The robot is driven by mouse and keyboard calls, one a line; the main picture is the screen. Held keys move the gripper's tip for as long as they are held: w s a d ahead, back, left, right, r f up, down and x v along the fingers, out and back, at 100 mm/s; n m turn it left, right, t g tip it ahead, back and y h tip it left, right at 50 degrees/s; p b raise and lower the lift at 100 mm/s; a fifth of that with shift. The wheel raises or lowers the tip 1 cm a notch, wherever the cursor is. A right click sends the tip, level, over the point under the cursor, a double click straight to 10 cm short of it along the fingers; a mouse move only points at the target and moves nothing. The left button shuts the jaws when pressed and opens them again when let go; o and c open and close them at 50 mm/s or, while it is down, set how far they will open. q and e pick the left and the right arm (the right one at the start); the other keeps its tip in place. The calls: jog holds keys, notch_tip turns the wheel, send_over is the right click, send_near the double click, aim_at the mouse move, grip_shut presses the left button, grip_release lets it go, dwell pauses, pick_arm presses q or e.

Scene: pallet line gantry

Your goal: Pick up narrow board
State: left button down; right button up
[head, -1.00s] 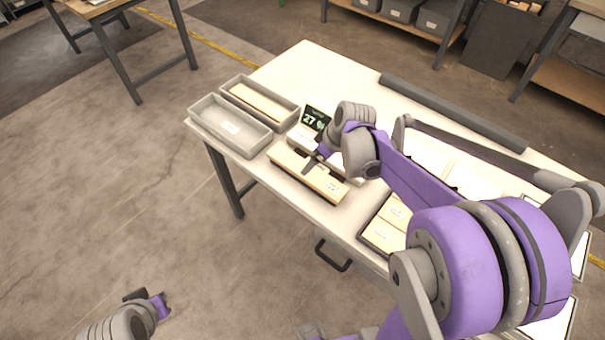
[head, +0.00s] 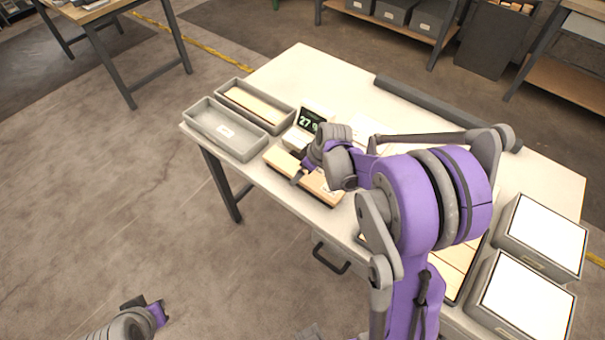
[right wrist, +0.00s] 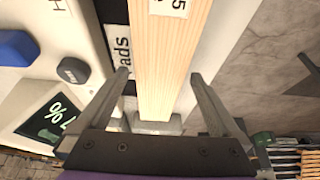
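A long, narrow pale wooden board (head: 322,189) lies near the table's front edge, below the display; my right arm hides part of it. It also shows in the right wrist view (right wrist: 165,70), with a white label at its far end. My right gripper (head: 297,177) is over the board. In the right wrist view the open fingers (right wrist: 160,75) stand one on each side of the board, with narrow gaps visible. My left gripper (head: 146,305) is low at the bottom left, away from the table; its finger opening is unclear.
A display (head: 310,121) stands behind the narrow board. A dark bar (head: 440,107) lines the back edge. Two white-topped boxes (head: 540,235) stand right.

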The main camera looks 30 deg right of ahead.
jog(key=c, duration=1.4)
